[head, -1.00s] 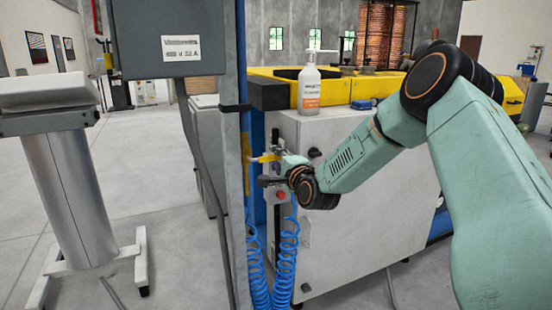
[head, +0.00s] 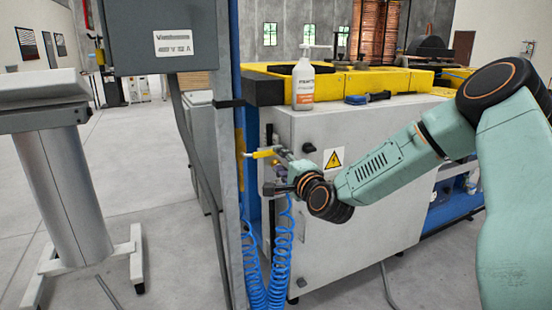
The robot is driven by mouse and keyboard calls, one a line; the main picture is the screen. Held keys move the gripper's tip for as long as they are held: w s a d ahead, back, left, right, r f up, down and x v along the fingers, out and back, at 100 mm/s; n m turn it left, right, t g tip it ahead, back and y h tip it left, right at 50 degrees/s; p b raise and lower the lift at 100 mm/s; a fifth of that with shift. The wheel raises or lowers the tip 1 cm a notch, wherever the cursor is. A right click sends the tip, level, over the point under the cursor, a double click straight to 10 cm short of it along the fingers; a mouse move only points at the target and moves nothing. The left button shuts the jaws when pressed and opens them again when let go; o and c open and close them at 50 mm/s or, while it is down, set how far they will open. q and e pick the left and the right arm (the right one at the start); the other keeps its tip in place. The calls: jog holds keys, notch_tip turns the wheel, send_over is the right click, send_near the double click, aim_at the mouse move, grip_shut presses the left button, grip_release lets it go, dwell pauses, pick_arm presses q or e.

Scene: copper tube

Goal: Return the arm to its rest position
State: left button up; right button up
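My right arm comes in from the right, and its green forearm and black wrist reach toward the grey cabinet's left side. My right gripper (head: 276,187) is at the end of this arm, small and dark, in front of the blue post and just below a yellow-handled fitting (head: 265,153). Its fingers blend with the dark fittings there, so I cannot tell whether they are open or touching anything. My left gripper is not in view.
The grey cabinet (head: 385,215) carries a yellow tray (head: 390,80), a white spray bottle (head: 303,82) and a blue-handled brush (head: 367,98). Blue coiled hoses (head: 281,255) hang below the gripper.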

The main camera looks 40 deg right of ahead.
jog(key=shift+s+a, duration=0.2)
jog(key=shift+s, duration=0.2)
dwell(0.4)
jog(key=s+a+f+n+g+y, duration=0.3)
jog(key=s+a+f+n+g, duration=0.15)
jog(key=a+f+n, duration=0.45)
jog(key=s+a+f+n+g+y, duration=0.25)
jog(key=s+a+f+n, duration=0.2)
jog(key=a+f, duration=0.4)
jog(key=s+a+f+n+g, duration=0.2)
jog(key=s+f, duration=0.4)
jog(key=s, duration=0.4)
jog(key=s+a+f+n+g, duration=0.2)
jog(key=s+f+g, duration=0.3)
jog(key=s, duration=0.5)
jog(key=s+a+f+n+g+h, duration=0.1)
jog(key=s+a+f+n+g, duration=0.1)
jog(key=s+f, duration=0.5)
jog(key=s+n+g, duration=0.1)
jog(key=s, duration=0.3)
